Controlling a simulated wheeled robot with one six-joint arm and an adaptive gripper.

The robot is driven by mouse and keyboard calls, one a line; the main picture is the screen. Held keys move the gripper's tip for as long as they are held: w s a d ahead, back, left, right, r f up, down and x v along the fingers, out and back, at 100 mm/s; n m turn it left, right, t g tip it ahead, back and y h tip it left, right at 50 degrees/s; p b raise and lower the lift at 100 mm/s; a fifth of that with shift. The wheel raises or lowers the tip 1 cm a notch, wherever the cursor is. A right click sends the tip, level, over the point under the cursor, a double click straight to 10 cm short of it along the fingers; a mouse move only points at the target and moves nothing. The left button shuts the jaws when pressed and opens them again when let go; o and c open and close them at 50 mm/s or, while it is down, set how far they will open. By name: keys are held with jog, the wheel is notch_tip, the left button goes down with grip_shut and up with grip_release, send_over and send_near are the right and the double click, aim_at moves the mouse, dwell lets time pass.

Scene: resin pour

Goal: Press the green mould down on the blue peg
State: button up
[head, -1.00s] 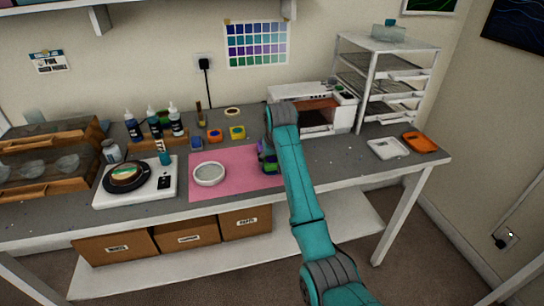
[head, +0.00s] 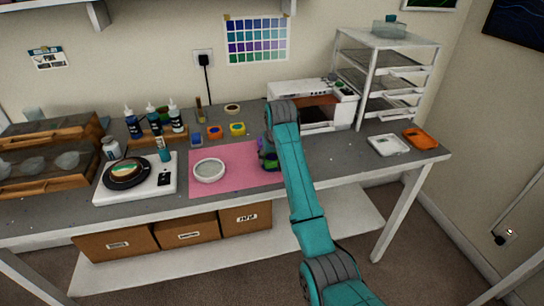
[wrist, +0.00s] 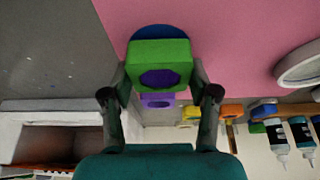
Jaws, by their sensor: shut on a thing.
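The green mould (wrist: 160,54) is a block with a dark, purplish round opening in the face toward the wrist camera. In the wrist view my gripper (wrist: 159,75) is shut on it, with one finger at each side. The round blue peg (wrist: 160,31) shows just beyond the mould's far edge, over the pink mat. The mould covers most of the peg, so I cannot tell whether they touch or how far the mould is down. In the head view my arm hides most of the mould and the gripper.
The pink mat (head: 231,178) holds a white round dish (head: 210,170). Small blue, orange and yellow moulds (head: 237,129) stand behind it. A white oven (head: 318,108) is at the back right, and a scale (head: 109,191) with a dark round disc is at the left. A purple piece (wrist: 157,101) shows below the mould.

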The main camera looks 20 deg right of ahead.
jog(key=shift+f, duration=0.65)
dwell(1.3)
jog(key=o, duration=1.4)
jog(key=shift+c, duration=0.2)
jog(key=shift+r, duration=0.1)
jog(key=shift+r, duration=3.95)
